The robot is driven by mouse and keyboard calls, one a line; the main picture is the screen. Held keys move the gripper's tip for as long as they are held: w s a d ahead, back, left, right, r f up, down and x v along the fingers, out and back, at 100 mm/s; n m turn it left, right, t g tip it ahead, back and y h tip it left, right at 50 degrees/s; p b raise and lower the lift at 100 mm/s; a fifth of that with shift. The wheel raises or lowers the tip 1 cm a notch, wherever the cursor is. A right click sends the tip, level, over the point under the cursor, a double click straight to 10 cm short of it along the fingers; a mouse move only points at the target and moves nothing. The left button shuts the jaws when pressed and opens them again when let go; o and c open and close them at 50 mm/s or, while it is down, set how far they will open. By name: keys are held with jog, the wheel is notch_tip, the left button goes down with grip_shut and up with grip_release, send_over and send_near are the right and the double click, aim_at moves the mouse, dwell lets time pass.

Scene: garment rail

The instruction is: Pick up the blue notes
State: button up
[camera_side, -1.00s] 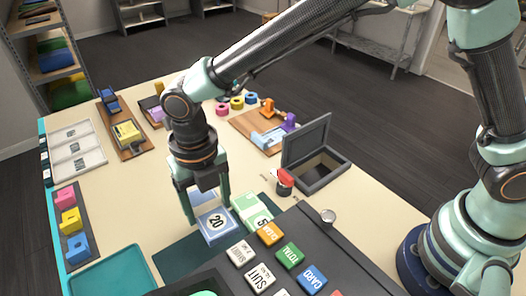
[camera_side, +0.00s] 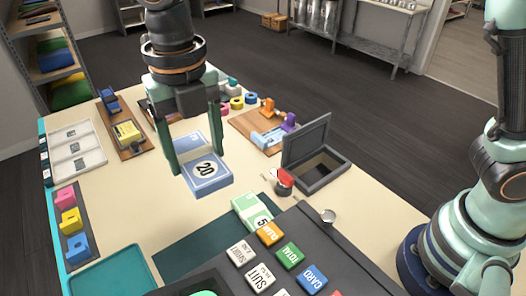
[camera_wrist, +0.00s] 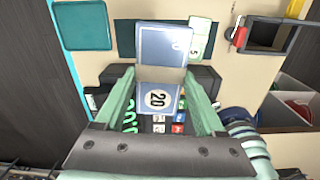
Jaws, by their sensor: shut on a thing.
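The blue notes (camera_side: 205,175) are a block marked 20, held between the two fingers of my gripper (camera_side: 195,157) above the table. They also show in the wrist view (camera_wrist: 157,98), between the fingertips (camera_wrist: 163,88). My gripper is shut on them. The stack of green notes (camera_side: 253,212), marked 5, lies on the dark green mat (camera_side: 190,244) below and to the right of the blue notes.
The till (camera_side: 305,235) with coloured keys stands at the front. An open grey box (camera_side: 318,172) is at the right, with a red-topped stamp (camera_side: 284,182) beside it. A white tray (camera_side: 77,150) and a teal tray (camera_side: 110,280) lie at the left.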

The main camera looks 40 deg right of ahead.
jog(key=shift+r, duration=1.35)
